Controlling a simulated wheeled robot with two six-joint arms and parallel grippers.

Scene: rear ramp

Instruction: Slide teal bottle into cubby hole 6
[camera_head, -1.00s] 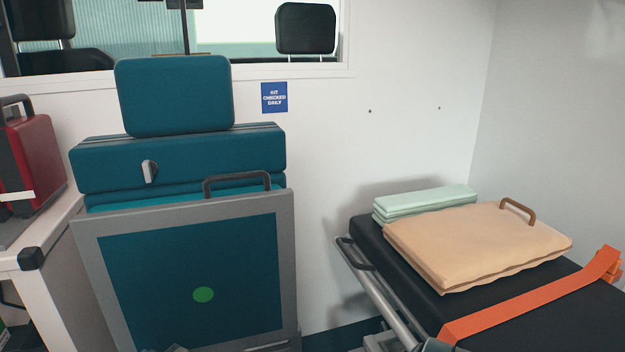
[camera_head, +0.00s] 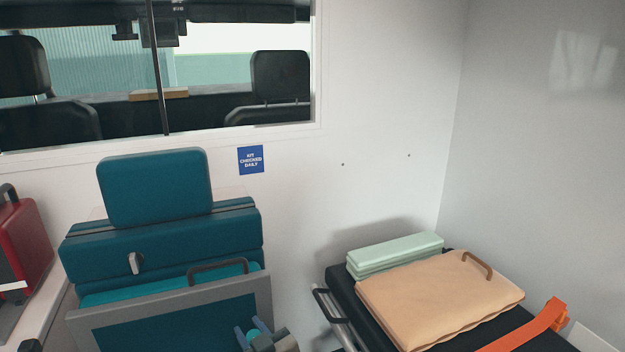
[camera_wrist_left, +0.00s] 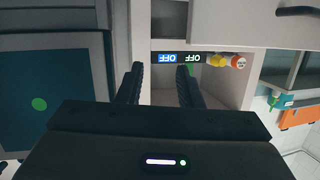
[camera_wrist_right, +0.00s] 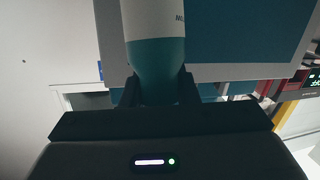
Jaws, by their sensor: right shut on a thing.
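The teal bottle (camera_wrist_right: 157,62), with a pale label band, is held between the fingers of my right gripper (camera_wrist_right: 158,90) in the right wrist view. In the head view my right gripper (camera_head: 262,334) shows at the bottom, in front of the grey-framed teal panel, with a bit of the teal bottle (camera_head: 253,335) between its fingers. My left gripper (camera_wrist_left: 161,80) is open and empty in the left wrist view, in front of pale open compartments (camera_wrist_left: 230,88). I can read no number 6 on any compartment. My left gripper is outside the head view.
A teal seat (camera_head: 160,238) stands behind the grey-framed panel (camera_head: 170,297). A stretcher at right carries a peach blanket (camera_head: 435,300), green folded cloth (camera_head: 395,255) and orange strap (camera_head: 530,328). A red case (camera_head: 22,240) stands at left. A small yellow-and-white bottle (camera_wrist_left: 217,60) lies by the compartments.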

